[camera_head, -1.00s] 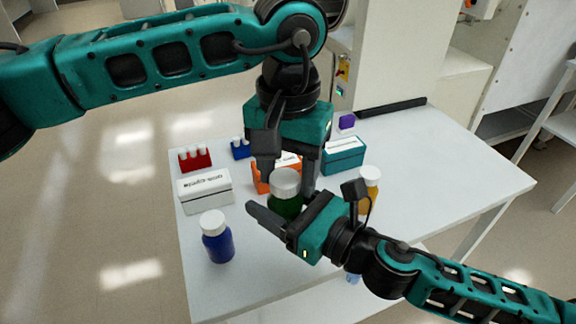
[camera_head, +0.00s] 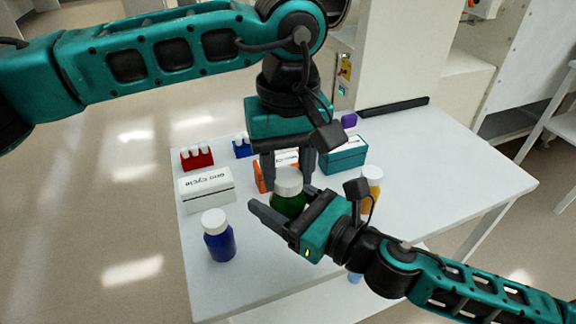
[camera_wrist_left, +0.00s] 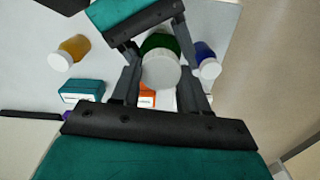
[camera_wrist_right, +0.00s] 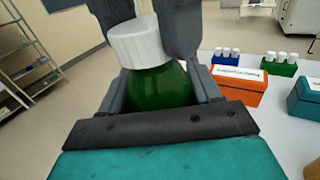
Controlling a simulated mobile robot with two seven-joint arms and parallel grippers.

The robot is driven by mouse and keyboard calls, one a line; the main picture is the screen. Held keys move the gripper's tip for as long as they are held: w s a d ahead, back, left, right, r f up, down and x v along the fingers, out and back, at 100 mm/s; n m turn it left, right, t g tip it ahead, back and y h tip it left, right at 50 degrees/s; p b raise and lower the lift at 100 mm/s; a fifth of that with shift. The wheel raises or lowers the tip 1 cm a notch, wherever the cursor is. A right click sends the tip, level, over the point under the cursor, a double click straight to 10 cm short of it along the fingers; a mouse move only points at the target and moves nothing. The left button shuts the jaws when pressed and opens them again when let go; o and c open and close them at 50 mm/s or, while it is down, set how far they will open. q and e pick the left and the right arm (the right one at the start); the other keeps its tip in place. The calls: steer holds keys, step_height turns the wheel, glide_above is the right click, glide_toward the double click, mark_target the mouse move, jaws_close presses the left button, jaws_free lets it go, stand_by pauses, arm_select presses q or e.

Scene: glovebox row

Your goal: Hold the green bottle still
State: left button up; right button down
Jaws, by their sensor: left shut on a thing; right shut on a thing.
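The green bottle (camera_head: 289,204) stands upright at the table's near part, with a white cap (camera_head: 288,180) on top. My right gripper (camera_head: 272,212) comes from the right and is shut around the bottle's body. The right wrist view shows the green body (camera_wrist_right: 158,86) between its fingers. My left gripper (camera_head: 286,172) points down from above and is shut on the white cap. The left wrist view shows its fingers on both sides of the cap (camera_wrist_left: 161,69). The fingers hide part of the bottle, and its base is hidden in the head view.
A blue bottle (camera_head: 218,236) stands left of the green one, and an amber bottle (camera_head: 371,192) stands right. A white box (camera_head: 207,190), an orange box (camera_head: 262,177), a teal box (camera_head: 344,155) and a red tube rack (camera_head: 197,158) stand behind. The table's right side (camera_head: 440,170) is clear.

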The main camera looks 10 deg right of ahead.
arm_select(q)
steer(key=n, duration=0.3)
steer(key=shift+s+d+r+n, duration=0.1)
steer(key=shift+s+d+n, duration=0.15)
steer(key=shift+n, duration=0.15)
steer(key=n, duration=0.5)
steer(key=shift+w+a+n, duration=0.1)
steer(key=shift+n, duration=0.2)
steer(key=n, duration=0.3)
steer(key=shift+n, duration=0.4)
steer(key=n, duration=0.3)
steer(key=shift+a+n, duration=0.15)
steer(key=shift+n, duration=0.25)
steer(key=n, duration=0.3)
steer(key=shift+n, duration=0.3)
steer(key=n, duration=0.5)
steer(key=shift+a+n, duration=0.15)
steer(key=shift+n, duration=0.15)
steer(key=n, duration=0.5)
steer(key=shift+r+n, duration=0.1)
steer(key=shift+n, duration=0.2)
steer(key=n, duration=0.3)
steer(key=shift+a+n, duration=0.15)
steer(key=shift+n, duration=0.15)
steer(key=shift+r, duration=0.1)
